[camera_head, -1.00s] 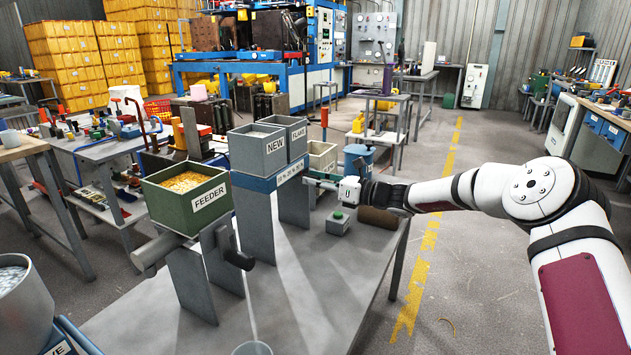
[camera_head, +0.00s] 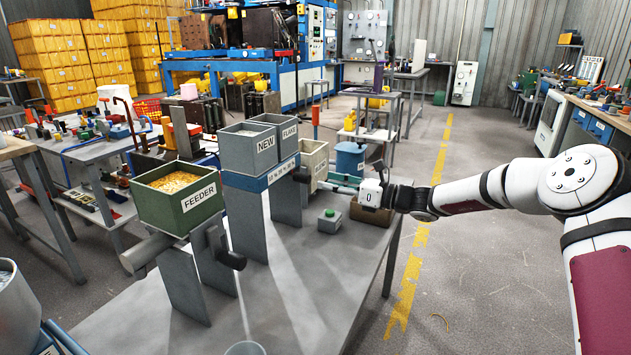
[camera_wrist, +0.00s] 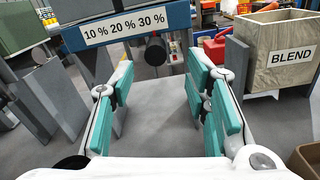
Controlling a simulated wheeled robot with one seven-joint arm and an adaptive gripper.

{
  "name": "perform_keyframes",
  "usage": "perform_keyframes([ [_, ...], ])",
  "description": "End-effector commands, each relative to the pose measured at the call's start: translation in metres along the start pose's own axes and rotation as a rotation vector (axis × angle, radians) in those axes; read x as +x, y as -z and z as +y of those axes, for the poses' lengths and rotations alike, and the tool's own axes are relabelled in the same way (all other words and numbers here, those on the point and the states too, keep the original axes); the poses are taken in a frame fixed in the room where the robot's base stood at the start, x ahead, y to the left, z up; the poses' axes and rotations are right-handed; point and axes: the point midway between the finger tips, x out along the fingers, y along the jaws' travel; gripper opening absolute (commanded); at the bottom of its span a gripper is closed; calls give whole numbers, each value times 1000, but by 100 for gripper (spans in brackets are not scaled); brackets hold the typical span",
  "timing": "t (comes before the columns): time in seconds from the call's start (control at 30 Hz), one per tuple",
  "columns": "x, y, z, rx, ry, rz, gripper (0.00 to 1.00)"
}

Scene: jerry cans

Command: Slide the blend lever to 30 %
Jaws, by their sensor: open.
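The blend lever's black knob (camera_head: 301,174) sticks out below the blue scale bar (camera_head: 258,180) of the grey hopper stand. In the wrist view the knob (camera_wrist: 155,48) appears under the "30 %" mark of the scale label (camera_wrist: 122,25). The knob juts toward the camera, so its exact setting is hard to judge. My gripper (camera_head: 328,186) is right of the knob, with a small gap. In the wrist view its teal fingers (camera_wrist: 160,70) are spread and empty, with the knob beyond and between them in the picture.
The green FEEDER box (camera_head: 180,198) stands left, with another black knob (camera_head: 231,260) below it. The NEW and FLAKE bins sit on the stand. The BLEND box (camera_wrist: 278,50) is right of my fingers. A green-button box (camera_head: 330,221) stands on the table nearby.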

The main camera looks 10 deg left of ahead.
Motion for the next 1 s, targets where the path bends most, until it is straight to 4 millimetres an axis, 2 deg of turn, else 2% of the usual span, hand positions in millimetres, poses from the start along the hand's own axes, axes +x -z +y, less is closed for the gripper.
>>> perform_keyframes([
  [0.1,-23,0,-1,0,3,0,43],
  [0.3,-43,0,-1,1,2,0,43],
  [0.77,-47,-1,2,-10,-5,7,43],
  [0.87,-44,-5,19,-65,-36,46,43],
  [0.97,-42,-9,49,-176,-97,127,43],
  [1.0,-42,-10,65,-231,-129,168,43],
])
